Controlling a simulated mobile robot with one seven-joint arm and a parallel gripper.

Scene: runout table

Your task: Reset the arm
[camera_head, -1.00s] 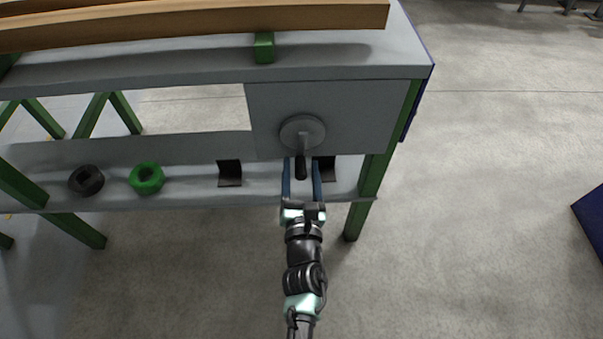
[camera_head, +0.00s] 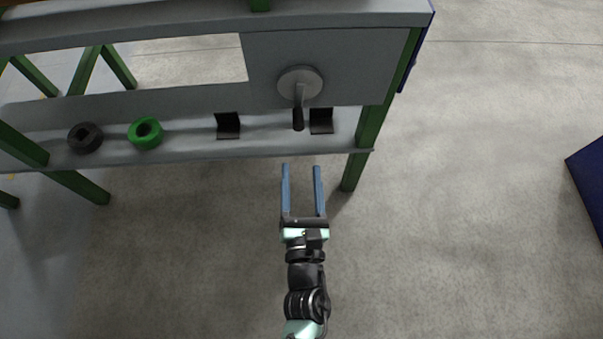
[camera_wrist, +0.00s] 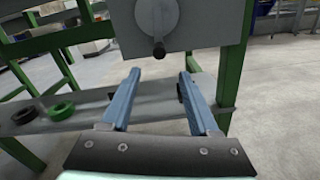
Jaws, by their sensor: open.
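My gripper (camera_head: 301,168) is open and empty, with two long blue fingers pointing at the table. It is in the open space in front of the lower shelf, below the crank in the head view. The crank (camera_head: 300,84) is a grey disc with a black handle hanging down, set on the grey panel of the table. In the wrist view my gripper (camera_wrist: 159,78) frames the black crank handle (camera_wrist: 158,48) between and beyond its fingertips. Nothing touches the fingers.
The lower shelf (camera_head: 185,150) carries a black ring (camera_head: 85,138), a green ring (camera_head: 145,133) and two black angled brackets (camera_head: 228,126). A green table leg (camera_head: 363,150) stands right of the crank. A dark blue box (camera_head: 590,180) is at the right edge. The floor around my arm is clear.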

